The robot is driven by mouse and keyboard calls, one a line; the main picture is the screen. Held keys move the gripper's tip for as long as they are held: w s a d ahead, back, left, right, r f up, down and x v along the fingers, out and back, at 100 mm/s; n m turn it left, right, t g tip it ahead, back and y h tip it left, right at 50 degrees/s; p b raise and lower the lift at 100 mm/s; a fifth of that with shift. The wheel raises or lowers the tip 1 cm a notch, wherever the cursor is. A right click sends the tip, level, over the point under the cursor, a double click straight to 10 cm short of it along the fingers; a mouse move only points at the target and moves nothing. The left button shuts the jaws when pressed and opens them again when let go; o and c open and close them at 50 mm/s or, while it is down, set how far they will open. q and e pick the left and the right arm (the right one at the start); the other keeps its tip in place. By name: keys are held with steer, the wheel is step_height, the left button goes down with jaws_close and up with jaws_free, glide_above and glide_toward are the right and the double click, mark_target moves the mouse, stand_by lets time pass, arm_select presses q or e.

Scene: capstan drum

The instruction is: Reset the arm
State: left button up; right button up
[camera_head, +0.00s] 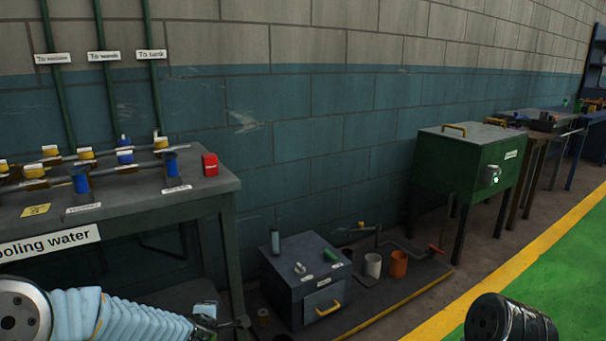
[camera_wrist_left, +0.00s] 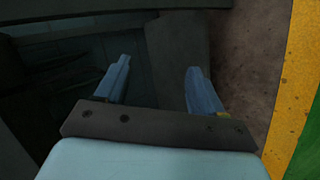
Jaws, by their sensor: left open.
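My left arm (camera_head: 120,315) comes in at the bottom left of the head view, in a pale blue ribbed sleeve. My left gripper (camera_head: 228,322) is at its end, low in front of the cooling water bench and left of the grey box. In the left wrist view the two blue fingers of the left gripper (camera_wrist_left: 158,68) stand wide apart with nothing between them. Dark surfaces and brown floor lie beyond them. My right gripper is in neither view.
The cooling water bench (camera_head: 215,188) carries pipes, valves and a red box (camera_head: 210,164). A grey box (camera_head: 305,280) with a yellow handle stands low, beside a white cup (camera_head: 373,265) and an orange cup (camera_head: 398,264). A green cabinet (camera_head: 460,165) stands right. Green floor (camera_head: 570,270) is open beyond the yellow line.

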arm_select(q)
steer(key=s+d+f+m+g+h, duration=0.1)
steer(key=s+d+f+m, duration=0.15)
steer(key=f, duration=0.35)
steer(key=s+d+f+m+g+h, duration=0.1)
steer(key=s+d+f+m, duration=0.1)
steer(key=s+f+m, duration=0.3)
steer(key=s+d+f+m+g+h, duration=0.2)
steer(key=s+d+f+m+g, duration=0.1)
steer(key=s+f, duration=0.4)
steer(key=s+d+f+m+g+h, duration=0.2)
steer(key=s+d+f+m+g, duration=0.2)
steer(key=s, duration=1)
step_height(320, 180, down, 4)
steer(key=shift+s+d+r+m+g, duration=0.25)
steer(key=shift+m+g, duration=0.15)
steer(key=shift+m, duration=0.75)
